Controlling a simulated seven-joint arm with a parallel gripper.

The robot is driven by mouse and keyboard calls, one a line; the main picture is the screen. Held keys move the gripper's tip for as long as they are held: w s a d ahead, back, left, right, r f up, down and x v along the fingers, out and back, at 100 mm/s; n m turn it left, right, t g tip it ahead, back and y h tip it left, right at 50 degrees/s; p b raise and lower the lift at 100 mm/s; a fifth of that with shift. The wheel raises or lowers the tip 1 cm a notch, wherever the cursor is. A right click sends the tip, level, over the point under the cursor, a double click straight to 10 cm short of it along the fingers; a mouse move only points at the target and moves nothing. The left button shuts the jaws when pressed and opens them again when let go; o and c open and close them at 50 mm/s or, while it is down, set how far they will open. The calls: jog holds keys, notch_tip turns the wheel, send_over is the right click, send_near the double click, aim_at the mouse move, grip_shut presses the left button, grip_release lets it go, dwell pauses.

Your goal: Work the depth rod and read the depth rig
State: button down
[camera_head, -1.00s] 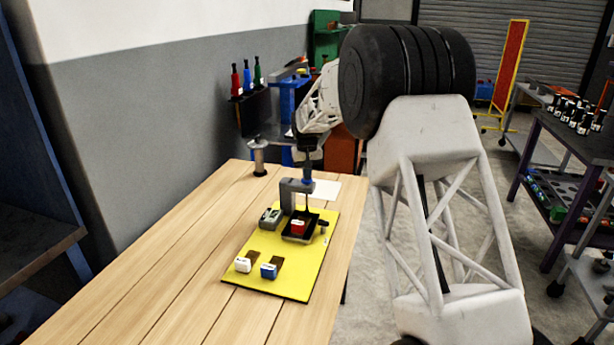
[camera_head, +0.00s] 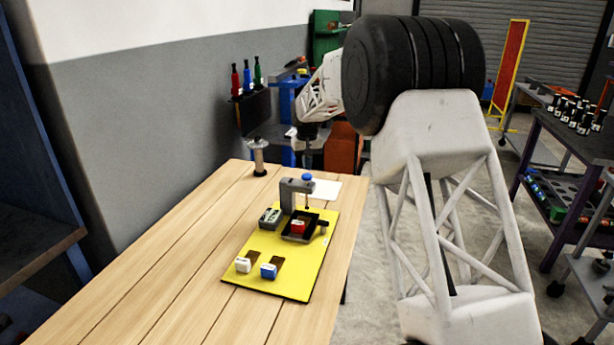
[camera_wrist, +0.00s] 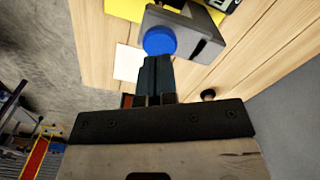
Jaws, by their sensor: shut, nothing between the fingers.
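The depth rig is a grey bracket (camera_head: 286,194) on a yellow board (camera_head: 266,282). Its depth rod has a blue knob (camera_head: 307,177) above the bracket arm. Below the arm, a black tray (camera_head: 285,237) holds a red block (camera_head: 298,226). A grey-green unit (camera_head: 270,217), perhaps the readout, sits left of the tray; its reading is too small to tell. My gripper (camera_head: 308,151) is above the knob, apart from it. In the wrist view the fingers (camera_wrist: 157,60) are shut and empty, with the blue knob (camera_wrist: 160,40) just beyond their tips.
A white block (camera_head: 243,265) and a blue block (camera_head: 268,271) sit at the board's front beside brown patches. A white sheet (camera_head: 326,190) lies behind the rig. The table (camera_head: 180,255) is clear left of the board.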

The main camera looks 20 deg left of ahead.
aim_at(309, 176)
jog(key=shift+r, duration=1.55)
jog(key=shift+s+d+r, duration=0.15)
jog(key=shift+d+r, duration=0.15)
jog(key=shift+d, duration=0.1)
jog(key=s+d+r+m, duration=0.1)
jog(key=s+d+r, duration=0.4)
jog(key=s+d, duration=0.4)
jog(key=s+d+r+m+t, duration=0.1)
jog(key=s+d+r, duration=0.3)
jog(key=s+d, duration=0.5)
jog(key=s+d+r+m, duration=0.1)
jog(key=s+d+r, duration=0.45)
jog(key=d, duration=0.75)
jog(key=s+d+f+m, duration=0.1)
jog(key=s+d+f, duration=0.2)
jog(key=s, duration=0.9)
jog(key=s+d+f+m+t, duration=0.1)
jog(key=s+d+f, duration=0.2)
jog(key=s+d, duration=0.4)
jog(key=s+d+f+m, duration=0.1)
jog(key=s+d+f, duration=0.2)
jog(key=s, duration=1.4)
jog(key=d, duration=0.3)
jog(key=shift+f+t, duration=0.15)
jog(key=shift+t, duration=0.15)
jog(key=shift+w, duration=0.1)
